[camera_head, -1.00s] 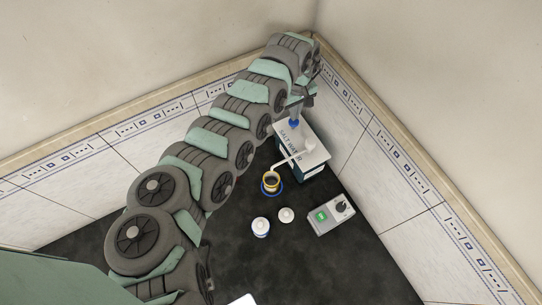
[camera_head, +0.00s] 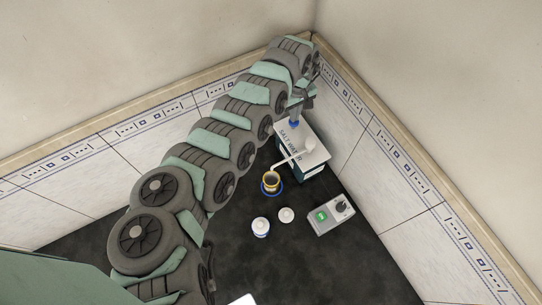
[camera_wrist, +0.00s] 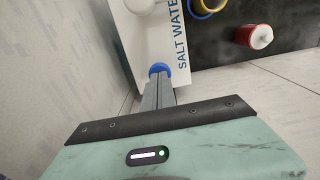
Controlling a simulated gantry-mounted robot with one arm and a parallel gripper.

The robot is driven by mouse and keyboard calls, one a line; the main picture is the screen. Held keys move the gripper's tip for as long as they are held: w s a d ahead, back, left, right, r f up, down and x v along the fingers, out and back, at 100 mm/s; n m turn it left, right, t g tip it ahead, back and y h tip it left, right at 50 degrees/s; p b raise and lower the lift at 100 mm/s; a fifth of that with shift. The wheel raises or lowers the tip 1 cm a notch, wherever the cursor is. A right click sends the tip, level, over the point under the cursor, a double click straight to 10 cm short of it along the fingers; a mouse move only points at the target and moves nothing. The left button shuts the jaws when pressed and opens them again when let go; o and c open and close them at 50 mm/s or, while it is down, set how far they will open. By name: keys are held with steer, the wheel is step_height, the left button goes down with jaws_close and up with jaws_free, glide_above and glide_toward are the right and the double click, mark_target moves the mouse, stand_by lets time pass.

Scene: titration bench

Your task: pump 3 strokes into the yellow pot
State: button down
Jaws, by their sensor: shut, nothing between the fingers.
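The yellow pot (camera_head: 271,179) stands on a blue ring, with dark contents, under the white spout (camera_head: 283,163) of the salt water dispenser (camera_head: 314,158). Its yellow rim also shows at the top of the wrist view (camera_wrist: 207,8). My gripper (camera_head: 295,120) is shut and points down at the blue round button (camera_wrist: 159,68) on the dispenser's top. In the wrist view the fingertips overlap the button. Whether they press it or hover just above, I cannot tell.
A red pot (camera_wrist: 251,36) with white contents or lid shows in the wrist view. A white-blue jar (camera_head: 261,228), a white lid-like piece (camera_head: 286,215) and a grey box with green display and knob (camera_head: 332,215) stand in front. Tiled walls close in behind the dispenser.

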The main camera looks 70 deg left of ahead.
steer(key=shift+f, duration=1.15)
steer(key=shift+r, duration=0.1)
steer(key=shift+r+p, duration=1.6)
steer(key=shift+p, duration=0.7)
steer(key=shift+f, duration=0.15)
